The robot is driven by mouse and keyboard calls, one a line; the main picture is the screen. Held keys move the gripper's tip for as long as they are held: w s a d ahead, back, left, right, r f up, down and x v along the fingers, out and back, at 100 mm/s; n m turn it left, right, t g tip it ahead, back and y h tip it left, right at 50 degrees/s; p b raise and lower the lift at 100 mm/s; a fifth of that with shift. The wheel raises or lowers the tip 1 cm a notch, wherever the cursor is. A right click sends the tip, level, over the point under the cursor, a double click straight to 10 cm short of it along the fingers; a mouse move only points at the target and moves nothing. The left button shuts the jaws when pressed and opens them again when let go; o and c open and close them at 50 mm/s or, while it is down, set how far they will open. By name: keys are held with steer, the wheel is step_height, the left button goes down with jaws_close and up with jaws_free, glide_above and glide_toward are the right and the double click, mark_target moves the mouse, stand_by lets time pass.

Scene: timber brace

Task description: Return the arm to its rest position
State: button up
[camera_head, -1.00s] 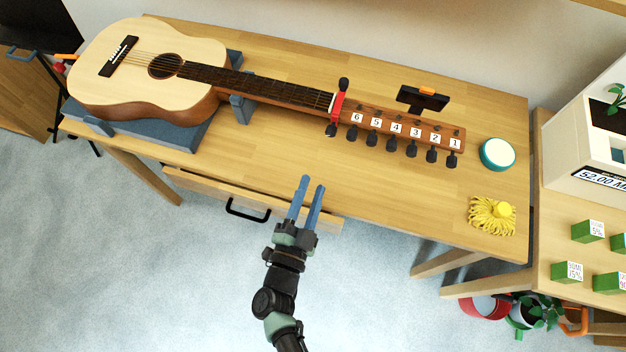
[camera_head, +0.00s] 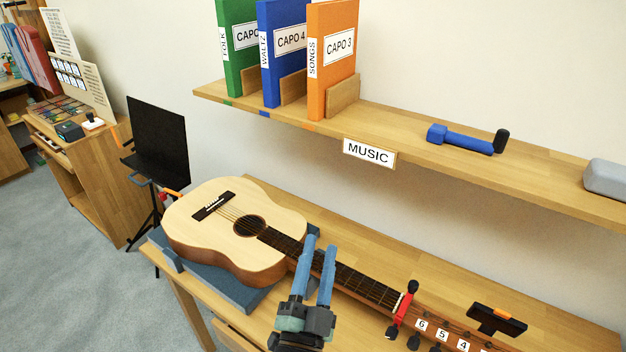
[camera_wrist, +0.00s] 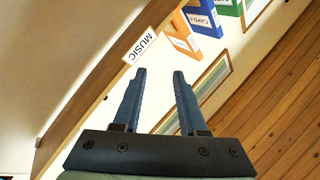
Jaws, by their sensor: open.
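My gripper (camera_head: 318,272) is open, with its two blue fingers apart and nothing between them. In the head view it shows in front of the guitar's neck, pointing up the picture. In the wrist view my gripper (camera_wrist: 157,75) points toward the wall and the shelf with the MUSIC label. The guitar (camera_head: 228,228) lies on a blue-grey support on the workbench. A red capo (camera_head: 403,308) sits on its neck near the numbered headstock. The lower part of my arm is out of the head view.
A wall shelf (camera_head: 560,182) carries green, blue and orange binders (camera_head: 332,62), a blue tool (camera_head: 462,139) and a grey case (camera_head: 606,178). A black music stand (camera_head: 158,140) stands left of the bench. A small black device (camera_head: 496,320) lies behind the headstock.

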steer(key=s+a+r+n+t+y, duration=0.15)
steer(key=r+n+y, duration=0.25)
steer(key=r, duration=1)
steer(key=w+a+r+n+t+y, duration=0.1)
steer(key=a+r+n+t+y, duration=0.3)
steer(key=r, duration=0.9)
steer(key=s+d+r+n+h, duration=0.1)
steer(key=s+d+r, duration=0.1)
steer(key=s+r, duration=0.4)
steer(key=s+d+r+n+h, duration=0.2)
steer(key=s+r, duration=0.5)
steer(key=r, duration=0.5)
steer(key=shift+s+d, duration=0.2)
steer(key=shift+s, duration=0.1)
steer(key=shift+f, duration=0.2)
